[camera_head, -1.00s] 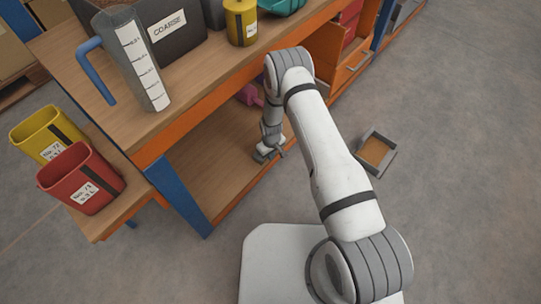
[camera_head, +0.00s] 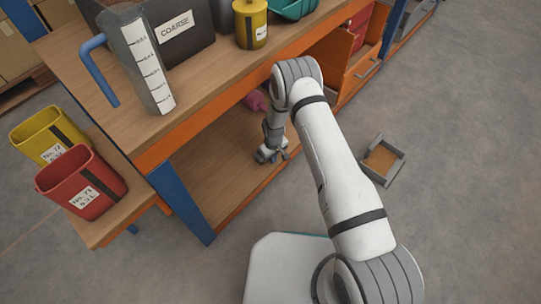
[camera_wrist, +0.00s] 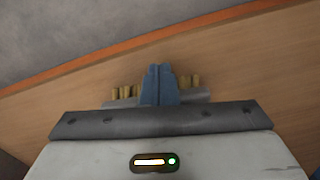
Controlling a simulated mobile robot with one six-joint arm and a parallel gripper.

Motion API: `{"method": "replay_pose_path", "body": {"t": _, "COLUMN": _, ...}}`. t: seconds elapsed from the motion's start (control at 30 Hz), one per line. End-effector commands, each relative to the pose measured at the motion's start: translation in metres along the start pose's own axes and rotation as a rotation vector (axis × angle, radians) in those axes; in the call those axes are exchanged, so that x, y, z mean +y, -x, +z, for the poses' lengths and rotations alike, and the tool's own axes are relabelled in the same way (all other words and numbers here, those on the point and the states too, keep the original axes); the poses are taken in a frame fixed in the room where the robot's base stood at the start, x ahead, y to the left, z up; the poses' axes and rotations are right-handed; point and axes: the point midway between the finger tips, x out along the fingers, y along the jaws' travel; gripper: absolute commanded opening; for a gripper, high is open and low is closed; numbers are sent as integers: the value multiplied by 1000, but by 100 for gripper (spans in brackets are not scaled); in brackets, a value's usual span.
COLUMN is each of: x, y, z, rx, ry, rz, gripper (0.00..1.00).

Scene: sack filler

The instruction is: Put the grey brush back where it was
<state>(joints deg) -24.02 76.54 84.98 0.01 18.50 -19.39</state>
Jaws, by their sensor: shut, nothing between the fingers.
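My gripper (camera_wrist: 160,72) is shut with its two blue-grey fingers together in the wrist view. In the head view my gripper (camera_head: 274,156) is low over the bare lower shelf (camera_head: 215,190) of the workbench. The grey brush (camera_wrist: 196,97) shows in the wrist view behind and beneath the fingers, with tan bristle tufts sticking out on both sides. The fingers and gripper body hide its middle, and I cannot tell whether they touch it. The brush appears to lie on the wooden shelf. In the head view I cannot make it out clearly.
A pink object (camera_head: 255,101) lies deeper on the lower shelf. A dustpan-like tray (camera_head: 382,160) sits on the floor at right. Red (camera_head: 82,181) and yellow (camera_head: 49,136) bins stand at left. The measuring jug (camera_head: 140,60) and COARSE bin (camera_head: 178,35) are above.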

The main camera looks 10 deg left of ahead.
Motion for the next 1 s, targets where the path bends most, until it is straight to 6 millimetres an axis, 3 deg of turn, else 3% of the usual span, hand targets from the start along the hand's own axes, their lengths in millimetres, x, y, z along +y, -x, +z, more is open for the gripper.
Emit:
{"method": "replay_pose_path", "body": {"t": 0.13, "x": 7, "y": 4, "z": 27, "rx": -3, "ry": -5, "rz": -2, "gripper": 0}}
{"method": "replay_pose_path", "body": {"t": 0.3, "x": 7, "y": 51, "z": 22, "rx": 2, "ry": -3, "rz": 1, "gripper": 0}}
{"method": "replay_pose_path", "body": {"t": 0.53, "x": 7, "y": 89, "z": 22, "rx": 0, "ry": -5, "rz": 0, "gripper": 0}}
{"method": "replay_pose_path", "body": {"t": 0.7, "x": 7, "y": 99, "z": 22, "rx": 0, "ry": -4, "rz": 0, "gripper": 0}}
{"method": "replay_pose_path", "body": {"t": 1.0, "x": 7, "y": 100, "z": 22, "rx": 0, "ry": -4, "rz": 0, "gripper": 0}}
